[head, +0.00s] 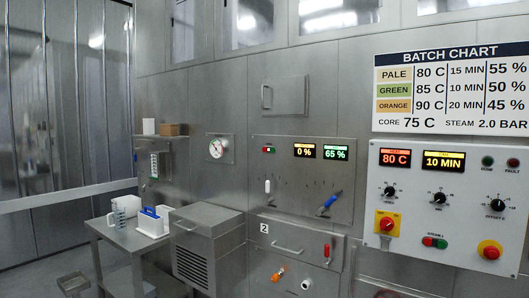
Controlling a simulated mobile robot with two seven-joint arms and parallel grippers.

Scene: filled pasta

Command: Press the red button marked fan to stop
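On the steel control panel (300,200), a small button pair (268,149) at the upper left shows red; its label is too small to read. Beside it are two lit displays, one reading 0 % (304,151) and one reading 65 % (335,153). On the white control panel (440,170) to the right, another red and green button pair (435,242) sits at the lower middle. A red mushroom button (490,250) is at its lower right. I cannot make out which red button is marked fan. Neither of my grippers is in view.
A blue-handled lever (330,201) and a white-handled lever (267,186) are on the steel panel. A red switch on a yellow plate (386,224) is on the white panel. A vented steel box (205,250) and a side table (125,240) stand at the lower left.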

